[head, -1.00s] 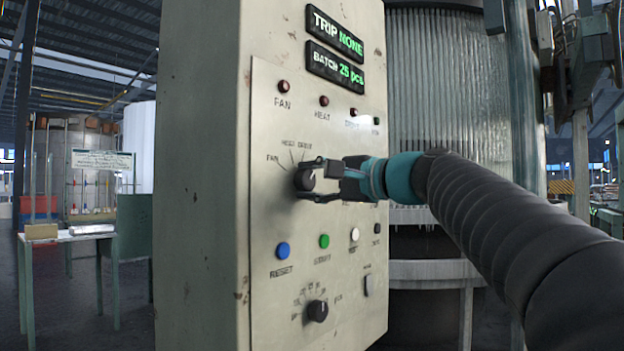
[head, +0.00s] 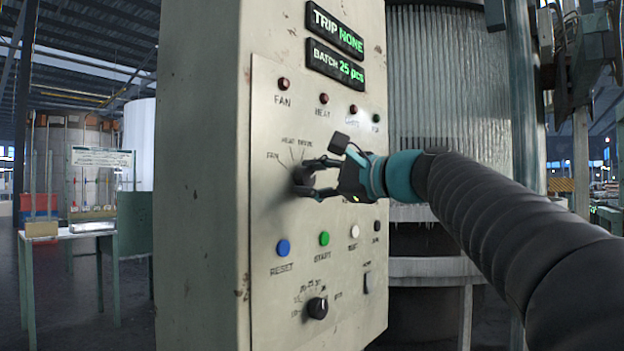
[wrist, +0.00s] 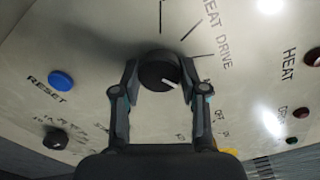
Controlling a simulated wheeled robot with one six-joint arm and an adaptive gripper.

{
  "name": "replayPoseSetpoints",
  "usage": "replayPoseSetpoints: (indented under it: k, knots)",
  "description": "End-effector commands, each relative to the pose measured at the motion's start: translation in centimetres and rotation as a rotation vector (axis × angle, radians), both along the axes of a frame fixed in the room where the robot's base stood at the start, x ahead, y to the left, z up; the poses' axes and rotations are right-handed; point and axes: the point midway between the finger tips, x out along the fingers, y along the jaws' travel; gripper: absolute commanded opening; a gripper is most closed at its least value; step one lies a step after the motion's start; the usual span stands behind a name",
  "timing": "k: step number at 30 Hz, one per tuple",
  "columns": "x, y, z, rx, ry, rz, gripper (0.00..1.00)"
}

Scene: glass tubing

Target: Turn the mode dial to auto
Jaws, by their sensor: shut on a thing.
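The mode dial (head: 299,177) is a round black knob on the upper part of the beige control panel. FAN, HEAT and DRIVE are lettered around its upper side. The knob shows closer in the wrist view (wrist: 158,72), where its white pointer line is turned past the DRIVE tick, toward the right finger. No auto label can be read; that side is partly hidden by my gripper. My gripper (head: 306,178) is shut on the dial, one finger on each side of the knob.
Below are a blue RESET button (head: 283,248), a green START button (head: 324,239), a white button (head: 354,231) and a second black dial (head: 317,308). Indicator lamps and a display reading TRIP NONE (head: 338,32) are above. A table (head: 70,236) stands at left.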

Motion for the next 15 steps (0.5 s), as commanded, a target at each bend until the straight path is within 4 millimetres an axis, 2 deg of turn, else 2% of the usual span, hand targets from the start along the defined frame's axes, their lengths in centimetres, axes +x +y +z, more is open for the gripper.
replayPoseSetpoints:
  k: [5, 6, 9, 15]
  knots:
    - [0.03, 0.00, -0.03, 0.001, 0.002, 0.000, 0.08]
    - [0.03, 0.00, -0.03, 0.001, 0.002, 0.000, 0.45]
    - [0.03, 0.00, -0.03, 0.001, 0.001, 0.000, 0.68]
    - [0.01, 0.00, -0.03, 0.000, 0.000, 0.000, 0.68]
